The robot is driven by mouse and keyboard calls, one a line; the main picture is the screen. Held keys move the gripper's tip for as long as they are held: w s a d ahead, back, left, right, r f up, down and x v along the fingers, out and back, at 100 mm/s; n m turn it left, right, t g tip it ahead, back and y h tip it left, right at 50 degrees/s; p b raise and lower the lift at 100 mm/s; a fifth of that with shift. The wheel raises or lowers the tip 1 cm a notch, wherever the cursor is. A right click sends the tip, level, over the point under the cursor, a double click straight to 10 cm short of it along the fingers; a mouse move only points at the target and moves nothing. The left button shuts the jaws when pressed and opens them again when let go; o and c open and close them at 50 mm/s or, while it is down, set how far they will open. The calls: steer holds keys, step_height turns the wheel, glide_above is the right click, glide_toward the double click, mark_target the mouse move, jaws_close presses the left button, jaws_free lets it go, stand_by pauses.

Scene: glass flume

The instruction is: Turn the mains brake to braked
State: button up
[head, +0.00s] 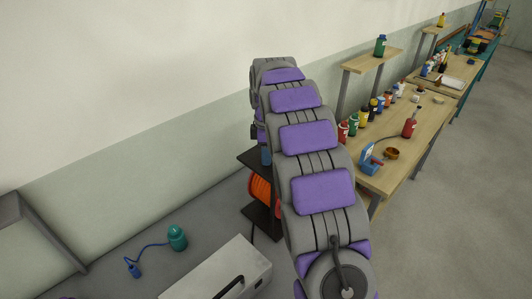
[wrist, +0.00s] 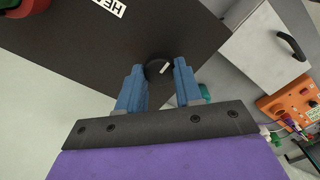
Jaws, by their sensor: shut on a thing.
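In the wrist view a round black knob (wrist: 157,68) with a white pointer mark sits on a dark panel (wrist: 85,50); it appears to be the mains brake. My gripper (wrist: 158,67) has its two blue fingers on either side of the knob and is shut on it. The pointer mark lies slanted in the picture. No label for the knob's positions can be read. In the head view my arm covers the knob, and a dark stand (head: 256,159) shows behind the arm.
A white label (wrist: 107,5), partly cut off, is on the dark panel. A pale cabinet (wrist: 255,60) with a black handle and an orange socket panel (wrist: 290,103) are to the right. In the head view a workbench (head: 415,150) with several bottles stands at right.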

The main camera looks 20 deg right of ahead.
steer(key=shift+m, duration=0.3)
steer(key=m+p, duration=0.2)
steer(key=p, duration=0.1)
steer(key=shift+r+m, duration=0.15)
steer(key=shift+m, duration=0.25)
steer(key=m+p, duration=0.3)
steer(key=m, duration=0.2)
steer(key=m+p, duration=0.2)
steer(key=m, duration=0.2)
steer(key=shift+d+m, duration=0.1)
steer(key=shift+m, duration=0.3)
steer(key=shift+f+m+p, duration=0.15)
steer(key=shift+m+p, duration=0.15)
steer(key=shift+m, duration=0.85)
steer(key=shift+f+m+p, duration=0.1)
steer(key=shift+m+p, duration=0.2)
steer(key=shift+m, duration=0.85)
steer(key=o, duration=1)
steer(key=shift+o, duration=0.2)
steer(key=shift+r, duration=0.1)
